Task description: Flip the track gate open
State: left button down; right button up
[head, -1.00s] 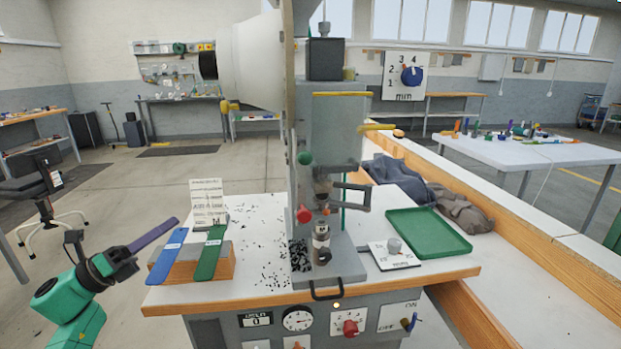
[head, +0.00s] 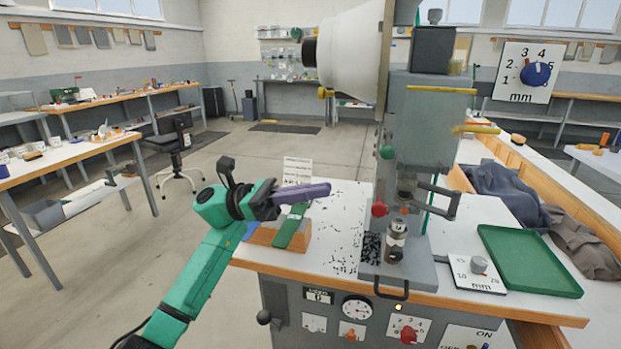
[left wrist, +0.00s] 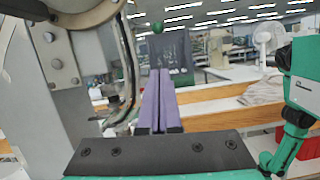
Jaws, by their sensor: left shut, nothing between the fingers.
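The eyelet press (head: 428,125) stands on the white workbench. I cannot tell for certain which part is the track gate. On the press's front left are a green ball knob (head: 387,152) and a red knob (head: 379,208); a dark bracket-shaped handle (head: 440,201) sticks out on its right. My left gripper (head: 326,188), with long purple fingers, is shut and empty. It is left of the press and apart from it, above the strips' wooden block. In the left wrist view the shut fingers (left wrist: 160,75) point ahead, with a green ball (left wrist: 157,27) beyond the tips. My right gripper is not seen.
A green strip (head: 291,226) lies on the wooden block (head: 264,236), with a label card (head: 297,170) behind. Small black bits litter the bench left of the press. A green tray (head: 525,260) and a mm dial plate (head: 477,272) lie right. Controls line the bench front.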

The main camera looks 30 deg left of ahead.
aim_at(387, 145)
pick_arm(q)
jog(key=w+d+r+p, duration=0.1)
jog(key=d+r+p, duration=0.4)
jog(key=d, duration=0.2)
jog(key=shift+w+r, duration=0.2)
jog(key=shift+r, duration=0.05)
jog(key=shift+d, duration=0.1)
jog(key=shift+w, duration=0.1)
